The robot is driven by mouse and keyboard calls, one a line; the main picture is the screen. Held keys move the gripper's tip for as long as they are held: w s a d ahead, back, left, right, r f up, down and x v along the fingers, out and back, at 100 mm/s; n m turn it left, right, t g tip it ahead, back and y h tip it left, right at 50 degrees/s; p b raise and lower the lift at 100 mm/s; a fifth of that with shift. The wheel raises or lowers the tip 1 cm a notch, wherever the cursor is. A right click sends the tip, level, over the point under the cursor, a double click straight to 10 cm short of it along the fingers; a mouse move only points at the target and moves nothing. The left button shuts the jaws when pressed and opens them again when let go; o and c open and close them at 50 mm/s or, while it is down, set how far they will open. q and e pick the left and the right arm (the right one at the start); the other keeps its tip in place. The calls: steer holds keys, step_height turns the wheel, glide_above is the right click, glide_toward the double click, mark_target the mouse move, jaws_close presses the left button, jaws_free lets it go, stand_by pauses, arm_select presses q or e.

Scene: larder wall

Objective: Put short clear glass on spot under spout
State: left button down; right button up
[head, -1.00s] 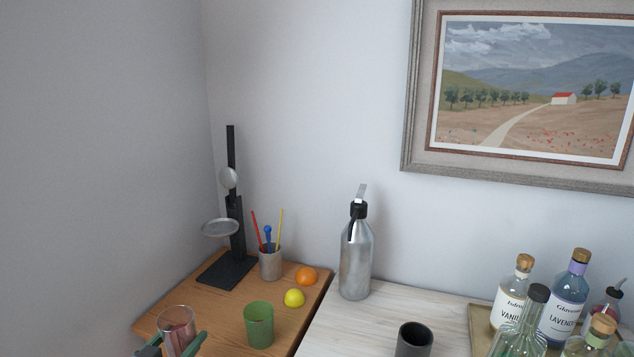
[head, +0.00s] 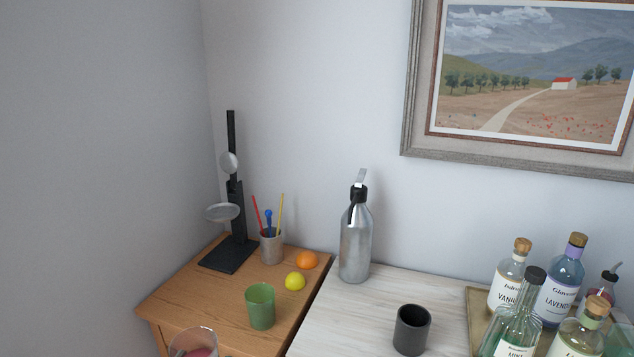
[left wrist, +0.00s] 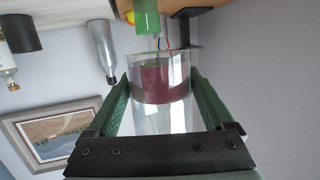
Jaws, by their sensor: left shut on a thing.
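The short clear glass (head: 193,344), with something pinkish showing in its lower part, is cut off by the bottom edge of the head view. In the left wrist view, the glass (left wrist: 160,85) sits between the green fingers of my left gripper (left wrist: 161,92), which is shut on it. A black stand (head: 235,205) with a flat base (head: 229,254), a small upper disc and a round plate (head: 222,212) stands at the back left of the wooden top. I cannot make out a clear spout or marked spot. The glass is in front of the stand, well apart from it. My right gripper is not in view.
A green tumbler (head: 261,306), a lemon (head: 295,282), an orange (head: 307,260) and a pen cup (head: 271,247) stand on the wooden top (head: 205,300). A steel bottle (head: 355,243), a dark cup (head: 411,330) and several glass bottles stand on the pale top to the right.

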arm_select(q)
steer(key=shift+n+y, duration=0.6)
steer(key=shift+y, duration=0.1)
steer(key=s+r, duration=0.1)
steer(key=s+a+r, duration=0.1)
steer(key=s, duration=0.1)
steer(key=shift+s+r, duration=0.1)
steer(key=shift+r, duration=0.25)
